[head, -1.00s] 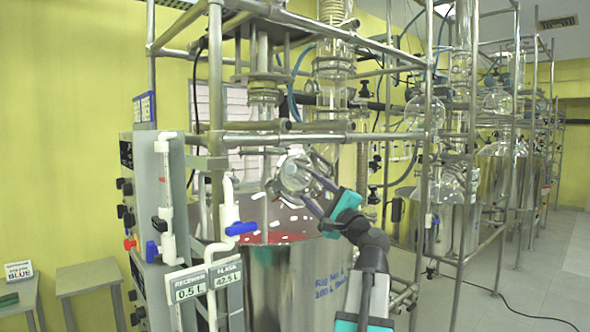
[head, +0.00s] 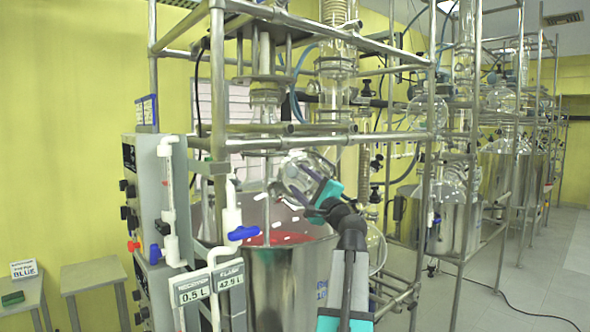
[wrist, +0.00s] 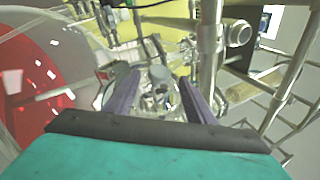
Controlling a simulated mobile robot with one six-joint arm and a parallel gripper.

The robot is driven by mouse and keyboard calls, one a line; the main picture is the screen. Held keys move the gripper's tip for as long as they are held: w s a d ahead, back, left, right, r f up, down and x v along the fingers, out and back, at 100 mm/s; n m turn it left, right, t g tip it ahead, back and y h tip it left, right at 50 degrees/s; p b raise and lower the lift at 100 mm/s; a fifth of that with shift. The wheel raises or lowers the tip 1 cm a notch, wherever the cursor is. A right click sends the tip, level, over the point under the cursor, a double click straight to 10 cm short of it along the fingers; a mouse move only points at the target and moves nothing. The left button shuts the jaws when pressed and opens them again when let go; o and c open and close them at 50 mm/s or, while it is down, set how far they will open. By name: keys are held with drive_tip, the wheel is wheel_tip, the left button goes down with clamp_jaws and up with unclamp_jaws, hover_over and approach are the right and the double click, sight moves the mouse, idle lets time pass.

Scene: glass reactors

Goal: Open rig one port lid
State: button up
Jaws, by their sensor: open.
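The near rig has a steel vessel (head: 283,280) with red contents (head: 268,239) seen through its glass top. A clear rounded glass piece (head: 303,170), which looks like the port and its lid, is above the vessel's right side. I cannot tell the lid from the port neck or whether it is raised. My gripper (head: 308,193) has purple fingers and a teal body and is at the right of this glass. In the wrist view the open fingers (wrist: 158,80) straddle clear glass (wrist: 160,92). Whether they touch it is not clear.
Steel frame bars (head: 320,140) cross in front of and above the vessel. A grey control box (head: 145,200) and a white pipe with a blue valve (head: 240,232) stand at the left. More rigs (head: 450,215) stand at the right, with open floor (head: 535,290) beside them.

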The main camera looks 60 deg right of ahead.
sight(294, 173)
drive_tip(key=shift+p+x, duration=0.9)
drive_tip(key=shift+x, duration=2)
